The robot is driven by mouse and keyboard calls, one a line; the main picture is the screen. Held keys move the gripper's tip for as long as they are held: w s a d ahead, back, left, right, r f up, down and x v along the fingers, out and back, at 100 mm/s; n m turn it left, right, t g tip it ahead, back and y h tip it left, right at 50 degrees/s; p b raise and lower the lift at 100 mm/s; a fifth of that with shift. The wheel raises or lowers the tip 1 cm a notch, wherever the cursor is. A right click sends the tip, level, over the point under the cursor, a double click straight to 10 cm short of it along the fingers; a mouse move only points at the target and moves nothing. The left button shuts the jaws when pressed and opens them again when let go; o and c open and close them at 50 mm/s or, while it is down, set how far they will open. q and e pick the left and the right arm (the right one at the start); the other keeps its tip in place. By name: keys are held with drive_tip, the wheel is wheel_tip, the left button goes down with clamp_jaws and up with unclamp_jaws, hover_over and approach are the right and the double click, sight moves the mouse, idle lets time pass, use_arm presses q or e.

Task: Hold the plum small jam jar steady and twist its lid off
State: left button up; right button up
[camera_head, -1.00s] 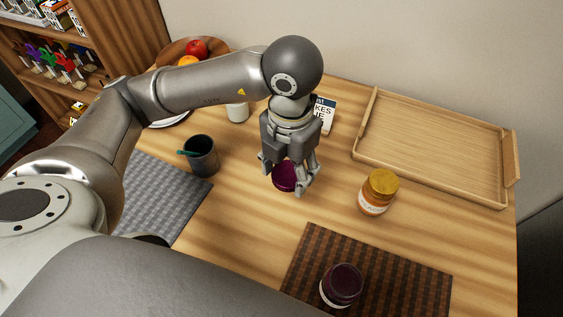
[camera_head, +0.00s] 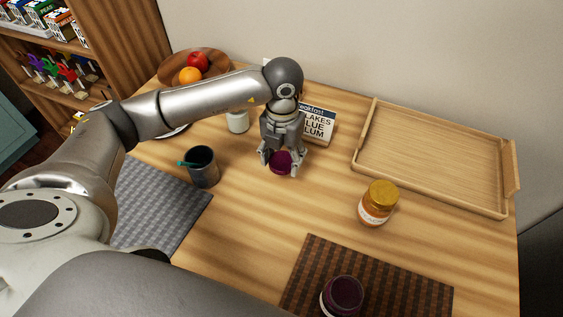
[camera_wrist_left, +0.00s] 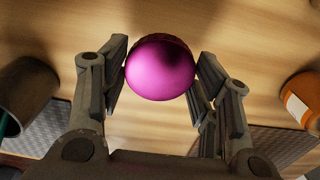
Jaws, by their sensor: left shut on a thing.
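A small round plum lid (camera_head: 280,163) is between the fingers of my left gripper (camera_head: 280,165) near the back middle of the table. My left gripper is shut on it from two sides. In the left wrist view the plum lid (camera_wrist_left: 160,68) fills the gap between the fingers (camera_wrist_left: 160,85), its smooth magenta face toward the camera. Whether it touches the table is unclear. A small jar (camera_head: 343,296) with dark plum contents stands upright on the brown checked mat (camera_head: 400,277) at the front, cut by the picture's edge. My right gripper is not in view.
An orange jar with a gold lid (camera_head: 378,203) stands right of centre. A wooden tray (camera_head: 440,150) lies at back right. A dark mug (camera_head: 203,167), white cup (camera_head: 238,122), sign (camera_head: 317,122) and fruit bowl (camera_head: 210,58) stand at the back and left. The middle table is clear.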

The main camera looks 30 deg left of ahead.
sight(282, 165)
use_arm(q)
drive_tip(key=shift+w+a+f, duration=0.35)
drive_tip(key=shift+w+f, duration=0.2)
drive_tip(key=shift+f, duration=0.2)
drive_tip(key=shift+w+f+p, duration=0.15)
drive_tip(key=shift+f+p, duration=0.2)
drive_tip(key=shift+f, duration=1.35)
drive_tip(key=shift+f, duration=0.15)
drive_tip(key=o, duration=1.1)
drive_tip(key=shift+a, duration=0.1)
wheel_tip(282, 165, up, 12)
drive_tip(key=shift+r+b, duration=0.15)
drive_tip(key=shift+b, duration=0.3)
